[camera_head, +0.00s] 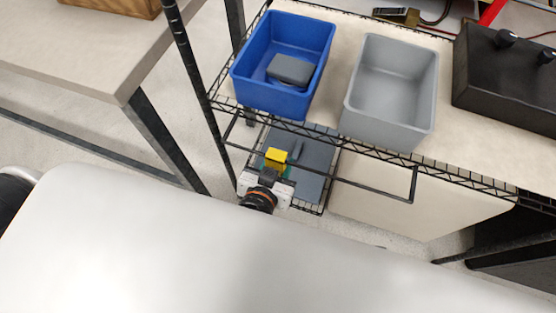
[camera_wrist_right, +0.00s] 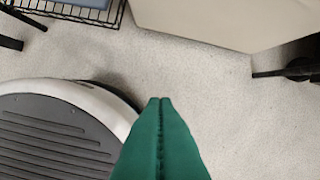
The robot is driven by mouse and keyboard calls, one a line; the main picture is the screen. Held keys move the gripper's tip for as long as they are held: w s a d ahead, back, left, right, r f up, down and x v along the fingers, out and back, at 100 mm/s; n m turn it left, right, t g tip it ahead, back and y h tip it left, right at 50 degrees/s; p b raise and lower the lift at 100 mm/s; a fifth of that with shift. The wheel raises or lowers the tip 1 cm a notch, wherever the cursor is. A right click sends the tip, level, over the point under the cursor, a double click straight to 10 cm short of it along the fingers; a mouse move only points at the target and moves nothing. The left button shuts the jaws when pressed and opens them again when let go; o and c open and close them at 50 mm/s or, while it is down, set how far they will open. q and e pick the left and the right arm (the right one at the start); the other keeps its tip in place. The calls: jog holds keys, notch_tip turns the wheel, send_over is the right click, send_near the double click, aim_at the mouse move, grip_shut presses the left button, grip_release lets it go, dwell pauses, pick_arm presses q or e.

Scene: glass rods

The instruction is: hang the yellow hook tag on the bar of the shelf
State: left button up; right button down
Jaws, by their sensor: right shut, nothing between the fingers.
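The yellow hook tag (camera_head: 276,155) shows in the head view at the dark bar (camera_head: 350,183) that juts out from the front of the wire shelf (camera_head: 455,175). My left gripper (camera_head: 275,167) has a green finger on each side of the tag and looks shut on it. The tag overlaps the bar in the picture; its hook is hidden, and I cannot tell whether it touches the bar. My right gripper (camera_wrist_right: 160,100) shows only in the right wrist view, its green fingers shut and empty above the floor.
A blue bin (camera_head: 250,75) with a grey block (camera_head: 290,69) inside, a grey bin (camera_head: 388,130) and a black box (camera_head: 510,85) stand on the shelf. A table (camera_head: 75,50) is at the left. Open floor (camera_wrist_right: 215,90) lies below my right gripper.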

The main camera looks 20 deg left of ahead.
pick_arm(q)
jog(key=o, duration=1)
jog(key=shift+o, duration=0.2)
jog(key=shift+s, duration=0.25)
jog(key=p+v, duration=0.1)
jog(key=v, duration=1)
jog(key=shift+s+r+p, duration=0.15)
jog(key=shift+s+p, duration=0.1)
jog(key=shift+p, duration=0.15)
pick_arm(e)
jog(key=s+f, duration=0.3)
jog(key=f, duration=0.2)
jog(key=shift+d, duration=0.2)
jog(key=shift+f, duration=0.15)
